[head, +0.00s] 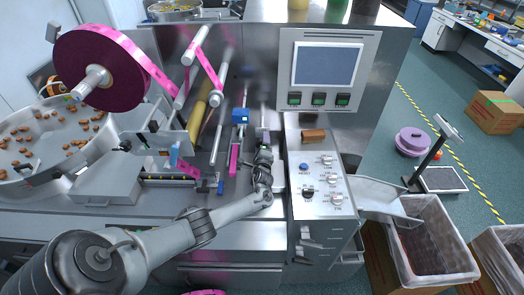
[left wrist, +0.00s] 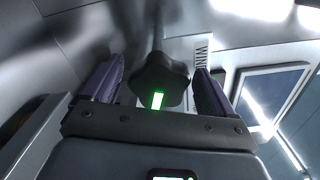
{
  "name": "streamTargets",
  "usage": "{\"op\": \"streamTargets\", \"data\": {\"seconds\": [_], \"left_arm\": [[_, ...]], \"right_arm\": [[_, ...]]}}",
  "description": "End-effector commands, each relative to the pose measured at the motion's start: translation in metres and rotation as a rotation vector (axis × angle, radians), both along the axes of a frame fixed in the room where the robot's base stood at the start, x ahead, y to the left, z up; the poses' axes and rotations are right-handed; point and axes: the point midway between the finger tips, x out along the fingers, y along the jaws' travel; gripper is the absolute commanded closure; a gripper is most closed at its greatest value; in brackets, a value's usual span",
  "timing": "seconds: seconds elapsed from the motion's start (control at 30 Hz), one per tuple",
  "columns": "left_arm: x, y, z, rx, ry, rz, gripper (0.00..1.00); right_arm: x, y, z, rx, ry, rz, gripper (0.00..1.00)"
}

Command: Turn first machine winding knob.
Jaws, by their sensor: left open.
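The winding knob (left wrist: 160,80) is a black lobed knob on a thin shaft, seen in the left wrist view. My left gripper (left wrist: 157,70) is open, with one dark finger on each side of the knob. A narrow gap shows on both sides, though I cannot tell how deep the knob sits between the fingers. In the head view my left gripper (head: 263,150) is at the middle of the wrapping machine, just left of the control panel, and I cannot make out the knob there. My right gripper is not in view.
A pink film reel (head: 105,65) and rollers stand at the upper left. A screen (head: 328,64) with green-lit buttons is above the switch panel (head: 322,205). A bowl of brown pieces (head: 50,135) is at the left.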

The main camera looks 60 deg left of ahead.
Motion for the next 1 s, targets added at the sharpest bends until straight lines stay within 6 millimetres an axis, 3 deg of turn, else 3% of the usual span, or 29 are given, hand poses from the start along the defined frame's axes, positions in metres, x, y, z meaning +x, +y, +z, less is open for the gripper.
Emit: {"op": "streamTargets", "data": {"seconds": [0.7,1.0], "left_arm": [[-0.051,-0.08,-0.001,-0.001,0.001,-0.002,0.13],[-0.058,-0.089,0.0,-0.001,0.001,0.0,0.13]], "right_arm": [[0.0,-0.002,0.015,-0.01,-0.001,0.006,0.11],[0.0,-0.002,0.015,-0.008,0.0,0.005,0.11]]}}
